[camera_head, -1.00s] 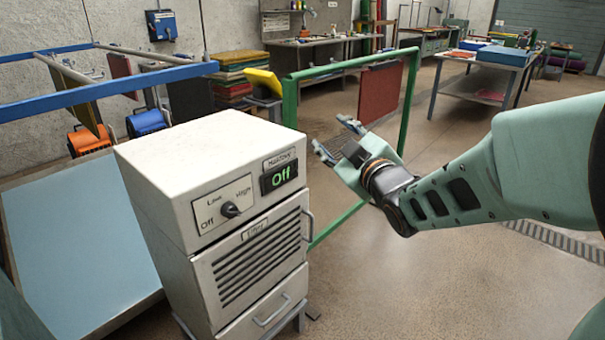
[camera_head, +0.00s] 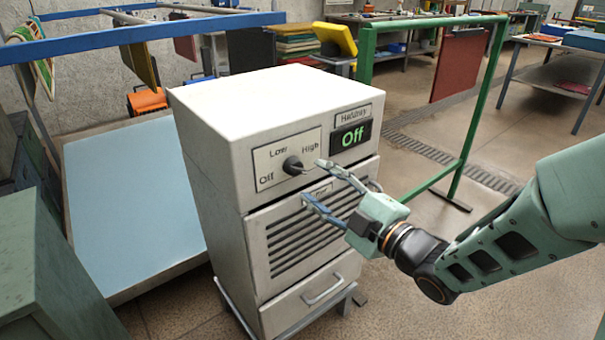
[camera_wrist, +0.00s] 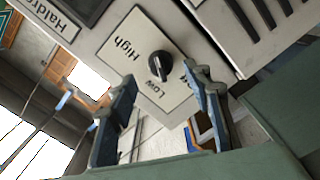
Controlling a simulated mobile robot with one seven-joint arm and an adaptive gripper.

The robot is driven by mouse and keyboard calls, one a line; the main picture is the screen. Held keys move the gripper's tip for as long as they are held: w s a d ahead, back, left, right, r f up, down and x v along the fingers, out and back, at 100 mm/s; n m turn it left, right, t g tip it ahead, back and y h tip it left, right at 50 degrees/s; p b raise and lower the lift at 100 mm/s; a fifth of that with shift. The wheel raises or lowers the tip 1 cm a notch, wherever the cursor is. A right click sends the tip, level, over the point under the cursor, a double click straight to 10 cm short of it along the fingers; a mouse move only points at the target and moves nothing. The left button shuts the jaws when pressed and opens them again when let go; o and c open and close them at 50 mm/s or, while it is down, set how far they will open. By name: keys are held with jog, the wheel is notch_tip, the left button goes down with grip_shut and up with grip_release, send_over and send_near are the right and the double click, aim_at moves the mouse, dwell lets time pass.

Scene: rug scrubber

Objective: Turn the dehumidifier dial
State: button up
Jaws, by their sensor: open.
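The dehumidifier (camera_head: 220,120) is a white cabinet with a slatted vent and a lower drawer. Its black dial (camera_head: 292,166) sits on a plate marked Off, Low and High. The display (camera_head: 350,135) beside it reads "Off" in green. In the wrist view the dial (camera_wrist: 160,65) lies ahead of the fingers, near the middle of the picture. My gripper (camera_head: 312,183) is open and empty in front of the cabinet's face, just right of and slightly below the dial. Its two fingers also show spread in the wrist view (camera_wrist: 165,85). They do not appear to touch the dial.
A green frame (camera_head: 470,120) with a hanging red panel stands to the right behind the cabinet. A blue rail (camera_head: 150,32) and a light blue sloped board (camera_head: 130,195) are to the left. A green cabinet (camera_head: 50,240) stands at near left.

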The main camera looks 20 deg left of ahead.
aim_at(302, 172)
jog(key=x, duration=0.6)
jog(key=shift+c, duration=0.5)
jog(key=shift+d, duration=0.1)
jog(key=c, duration=1)
